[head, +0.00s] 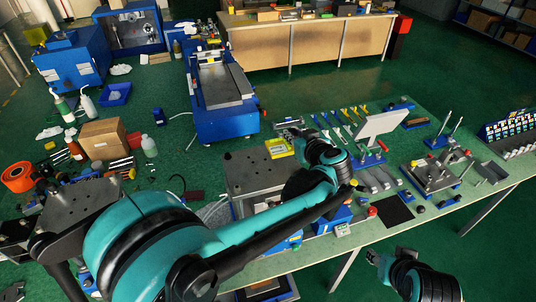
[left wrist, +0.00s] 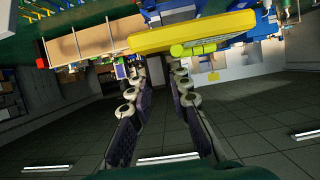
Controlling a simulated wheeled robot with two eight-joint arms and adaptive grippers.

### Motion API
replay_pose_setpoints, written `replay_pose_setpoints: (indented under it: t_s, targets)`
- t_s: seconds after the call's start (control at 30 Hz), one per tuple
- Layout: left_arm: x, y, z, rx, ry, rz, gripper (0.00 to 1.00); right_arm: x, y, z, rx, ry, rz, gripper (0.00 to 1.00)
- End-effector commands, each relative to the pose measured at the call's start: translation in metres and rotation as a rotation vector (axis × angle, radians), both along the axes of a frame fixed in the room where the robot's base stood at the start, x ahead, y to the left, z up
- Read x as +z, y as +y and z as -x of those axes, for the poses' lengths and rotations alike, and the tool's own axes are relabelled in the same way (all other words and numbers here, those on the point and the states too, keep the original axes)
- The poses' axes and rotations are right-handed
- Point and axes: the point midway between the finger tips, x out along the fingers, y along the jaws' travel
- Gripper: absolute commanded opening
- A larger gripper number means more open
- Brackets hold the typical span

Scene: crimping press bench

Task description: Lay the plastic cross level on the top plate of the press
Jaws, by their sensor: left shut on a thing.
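The yellow plastic cross level (head: 278,148) is at my left gripper (head: 288,128), above the back right edge of the press's grey top plate (head: 247,172). My left gripper is shut on it; the exact contact is hard to see. In the left wrist view the yellow level (left wrist: 190,32) with a green vial lies across the view beyond the two fingers of my left gripper (left wrist: 160,75). I cannot tell whether the level touches the plate. My left arm hides the plate's front right part. My right gripper (head: 373,258) is low, in front of the table; its opening is unclear.
A blue machine (head: 222,120) stands behind the press. To the right are a tilted grey panel (head: 381,126), coloured-handled tools (head: 340,118) and a fixture (head: 440,172). A cardboard box (head: 104,138) and bottles stand at the left. Bare green tabletop shows near the front right.

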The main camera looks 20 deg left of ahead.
Motion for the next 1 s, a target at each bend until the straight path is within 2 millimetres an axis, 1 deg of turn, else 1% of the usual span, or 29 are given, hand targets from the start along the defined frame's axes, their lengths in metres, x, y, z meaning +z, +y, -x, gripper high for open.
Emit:
replay_pose_setpoints:
  t_s: [0.03, 0.1, 0.2, 0.3, 0.47, 0.6, 0.7, 1.0]
  targets:
    - [-0.008, 0.015, 0.004, 0.005, 0.000, 0.000, 0.00, -0.001, 0.000, 0.000, 0.000, 0.000, 0.000, 0.40]
    - [-0.018, 0.030, 0.008, 0.006, 0.000, 0.001, 0.00, -0.002, 0.000, 0.000, 0.000, 0.000, 0.000, 0.40]
    - [-0.029, 0.048, 0.013, 0.004, 0.000, 0.000, 0.00, -0.003, 0.000, 0.000, 0.000, 0.000, 0.000, 0.40]
    - [-0.037, 0.060, 0.016, 0.002, 0.000, 0.000, 0.00, -0.004, 0.000, 0.000, 0.000, 0.000, 0.000, 0.40]
    - [-0.046, 0.065, 0.017, 0.000, 0.000, 0.000, 0.00, -0.005, 0.000, 0.000, 0.000, 0.000, 0.000, 0.40]
    - [-0.069, 0.065, 0.017, -0.001, 0.000, 0.000, 0.00, -0.010, 0.000, 0.000, 0.000, 0.000, 0.000, 0.40]
    - [-0.079, 0.065, 0.017, -0.001, 0.000, 0.000, 0.00, -0.011, 0.000, 0.000, 0.000, 0.000, 0.000, 0.40]
    - [-0.081, 0.065, 0.017, 0.000, 0.000, 0.000, 0.00, -0.011, 0.000, 0.000, 0.000, 0.000, 0.000, 0.40]
